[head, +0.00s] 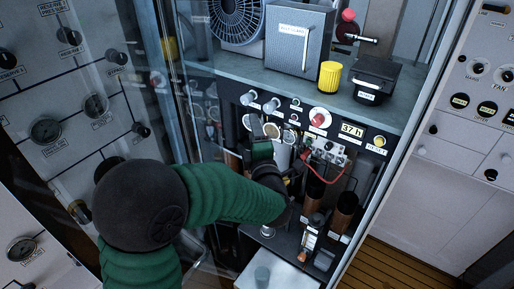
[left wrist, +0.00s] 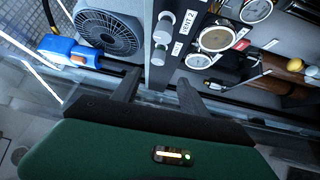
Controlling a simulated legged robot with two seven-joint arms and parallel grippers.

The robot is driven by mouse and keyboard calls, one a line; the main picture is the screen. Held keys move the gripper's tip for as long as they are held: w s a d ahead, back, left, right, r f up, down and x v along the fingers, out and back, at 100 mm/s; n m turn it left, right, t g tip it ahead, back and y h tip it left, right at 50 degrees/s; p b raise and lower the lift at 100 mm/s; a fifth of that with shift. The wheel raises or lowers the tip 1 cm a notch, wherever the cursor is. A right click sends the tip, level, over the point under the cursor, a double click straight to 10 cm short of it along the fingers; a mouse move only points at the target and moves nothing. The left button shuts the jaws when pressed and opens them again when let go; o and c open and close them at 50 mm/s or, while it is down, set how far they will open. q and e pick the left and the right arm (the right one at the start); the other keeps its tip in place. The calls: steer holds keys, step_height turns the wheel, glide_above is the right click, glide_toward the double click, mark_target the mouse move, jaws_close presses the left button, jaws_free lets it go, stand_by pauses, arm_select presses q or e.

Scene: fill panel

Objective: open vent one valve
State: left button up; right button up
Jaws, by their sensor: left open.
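Two pale round valve knobs stick out of the dark panel. The left one (head: 247,98) is the lower knob in the left wrist view (left wrist: 158,55), beside a small label that seems to read VENT 1. The other knob (head: 271,105) is above it in the wrist view (left wrist: 163,24), by a similar label. My left gripper (left wrist: 158,68) is open and empty; its dark fingers point toward the lower knob, which shows between their tips. Contact cannot be told. In the head view its green hand (head: 262,150) is just below the knobs, fingertips hard to see. My right gripper is not in view.
Gauges (left wrist: 218,38) sit close beside the knobs. A fan (head: 237,18), grey box (head: 298,40), yellow knob (head: 329,76) and black box (head: 375,80) stand on the shelf above. A blue-and-orange item (left wrist: 70,50) lies left of the fan. A red button (head: 319,117) is to the right.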

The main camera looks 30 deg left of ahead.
arm_select(q)
steer(key=v, duration=0.4)
steer(key=shift+d+b, duration=0.1)
steer(key=shift+b, duration=0.2)
steer(key=d+f+m+g+h, duration=0.3)
steer(key=d+f+m+h, duration=0.75)
steer(key=f+m, duration=0.45)
steer(key=s+f+m+g, duration=0.4)
steer(key=s+f+m, duration=0.1)
steer(key=s, duration=0.4)
steer(key=s+f+m+g+h, duration=0.1)
steer(key=s+f+m+g, duration=0.3)
steer(key=s, duration=0.5)
steer(key=shift+s+a+f+m+g, duration=0.35)
steer(key=shift+a+f+m+g, duration=0.1)
steer(key=shift+f+m, duration=0.55)
